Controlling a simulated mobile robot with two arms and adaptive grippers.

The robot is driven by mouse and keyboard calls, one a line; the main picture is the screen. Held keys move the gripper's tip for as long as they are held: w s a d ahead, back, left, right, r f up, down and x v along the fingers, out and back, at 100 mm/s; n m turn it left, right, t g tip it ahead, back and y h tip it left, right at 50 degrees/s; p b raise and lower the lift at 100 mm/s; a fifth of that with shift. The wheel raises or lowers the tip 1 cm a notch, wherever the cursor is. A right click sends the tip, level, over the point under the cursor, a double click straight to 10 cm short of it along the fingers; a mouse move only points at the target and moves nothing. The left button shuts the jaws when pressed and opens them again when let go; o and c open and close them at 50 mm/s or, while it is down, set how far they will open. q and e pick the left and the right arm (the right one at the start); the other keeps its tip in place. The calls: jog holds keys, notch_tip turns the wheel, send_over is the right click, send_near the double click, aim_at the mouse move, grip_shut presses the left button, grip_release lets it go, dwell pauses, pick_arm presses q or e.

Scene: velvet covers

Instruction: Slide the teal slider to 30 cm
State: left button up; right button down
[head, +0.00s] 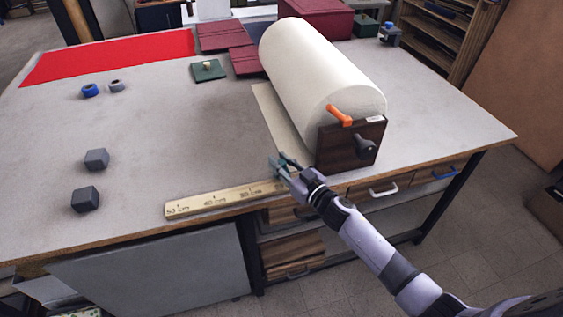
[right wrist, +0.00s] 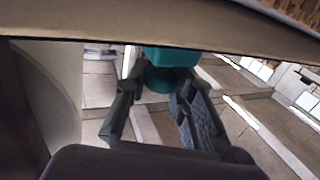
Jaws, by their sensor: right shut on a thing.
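The wooden ruler strip (head: 220,199) lies along the table's front edge, with 50 cm, 40 cm and 30 cm marks running from left to right. My right gripper (head: 282,163) is at the strip's right end, to the right of the 30 cm mark. In the right wrist view the teal slider (right wrist: 170,56) is between the fingertips of that gripper (right wrist: 160,82), which is shut on it. In the head view the gripper mostly hides the slider. My left gripper is not in view.
A large cream roll (head: 315,65) with a dark wooden end block (head: 335,148) and orange handle (head: 339,115) stands close behind my right gripper. Two dark cubes, one of them the front cube (head: 86,199), sit at the left. The table between cubes and roll is clear.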

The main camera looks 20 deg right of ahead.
jog(key=a, duration=1)
jog(key=c, duration=1.4)
grip_release()
jog(key=shift+c, duration=0.2)
jog(key=shift+o, duration=0.2)
